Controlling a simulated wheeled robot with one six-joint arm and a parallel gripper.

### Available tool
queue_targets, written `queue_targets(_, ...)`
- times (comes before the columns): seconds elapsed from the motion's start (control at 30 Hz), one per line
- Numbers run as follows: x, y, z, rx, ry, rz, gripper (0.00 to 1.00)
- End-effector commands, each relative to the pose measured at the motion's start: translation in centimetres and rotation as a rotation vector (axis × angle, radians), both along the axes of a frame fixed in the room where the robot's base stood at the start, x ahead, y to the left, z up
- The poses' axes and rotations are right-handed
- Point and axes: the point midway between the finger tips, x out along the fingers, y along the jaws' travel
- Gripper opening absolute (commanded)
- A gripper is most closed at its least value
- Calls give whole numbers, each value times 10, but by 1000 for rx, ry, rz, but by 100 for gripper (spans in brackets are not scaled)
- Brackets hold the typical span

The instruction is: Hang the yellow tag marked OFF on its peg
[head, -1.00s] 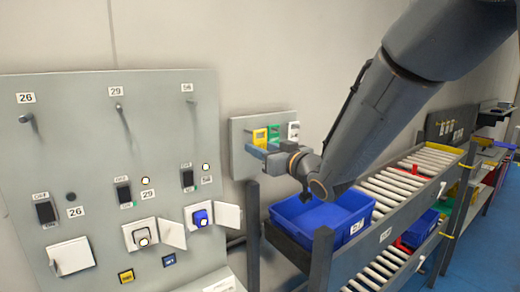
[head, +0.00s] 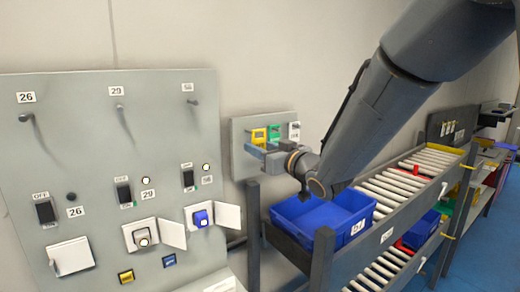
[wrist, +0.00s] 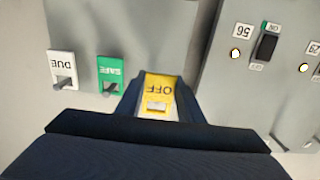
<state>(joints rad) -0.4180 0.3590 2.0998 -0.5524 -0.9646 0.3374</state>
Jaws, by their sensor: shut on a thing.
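The yellow tag marked OFF (wrist: 158,90) sits between the two dark fingers of my gripper (wrist: 158,98), which is shut on it. The wrist view shows it upside down, with a pale slot or peg tip at its lower part. In the head view the yellow tag (head: 258,136) is at the small grey tag board (head: 240,163), with my gripper (head: 256,150) reaching it from the right. I cannot tell whether it is still on the board's hook. The large grey panel at left has bare pegs under labels 26 (head: 29,116), 29 (head: 120,108) and 56 (head: 192,102).
A green SAFE tag (wrist: 110,70) and a white DUE tag (wrist: 62,68) hang beside the yellow one. A blue bin (head: 295,212) stands on the roller rack (head: 385,200) below my arm. Open white flaps (head: 172,233) jut from the panel. Space before the panel's pegs is clear.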

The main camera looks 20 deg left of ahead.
Motion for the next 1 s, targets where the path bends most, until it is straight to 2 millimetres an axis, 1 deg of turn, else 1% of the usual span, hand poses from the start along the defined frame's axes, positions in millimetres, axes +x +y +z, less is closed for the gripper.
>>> queue_targets(0.63, 10, 11, 0, 0, 0, 0, 11)
queue_targets(1.0, 10, 12, 0, 0, 0, 0, 11)
